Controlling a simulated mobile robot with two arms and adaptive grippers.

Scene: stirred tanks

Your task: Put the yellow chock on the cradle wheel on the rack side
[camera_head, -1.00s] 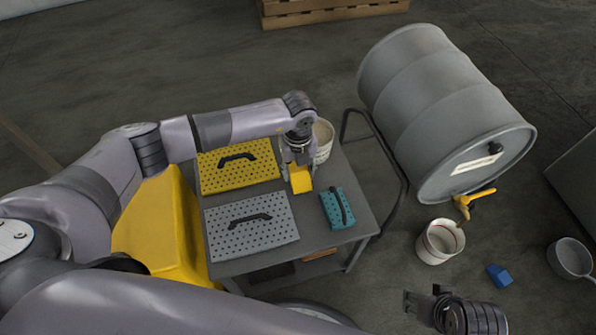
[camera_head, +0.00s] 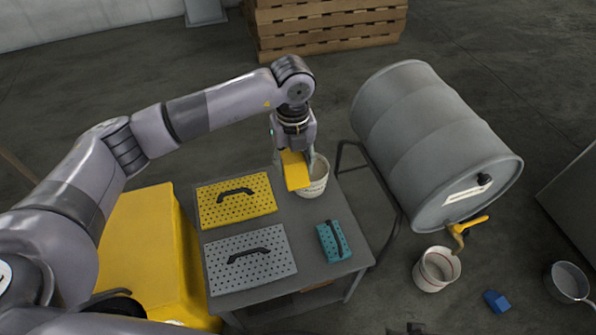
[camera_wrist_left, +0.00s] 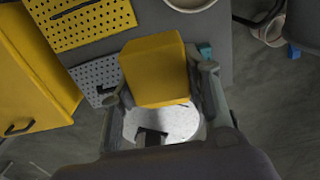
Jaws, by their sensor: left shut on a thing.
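My left gripper (camera_head: 296,153) is shut on the yellow chock (camera_head: 294,172) and holds it in the air above the back right of the grey table, in front of a white bucket. In the left wrist view the yellow chock (camera_wrist_left: 155,68) sits between the fingers. A grey drum (camera_head: 425,140) lies on its side on a dark tube cradle (camera_head: 376,185), right of the table. I cannot make out the cradle's wheels. Only a dark bit of my right gripper (camera_head: 408,330) seems to show at the bottom edge.
The table (camera_head: 315,275) bears a yellow perforated panel (camera_head: 257,207), a grey one (camera_head: 225,278), a teal block (camera_head: 333,241) and the white bucket (camera_head: 315,186). Another bucket (camera_head: 436,270) stands under the drum's tap. A blue block (camera_head: 496,301) and a pan (camera_head: 567,281) are on the floor.

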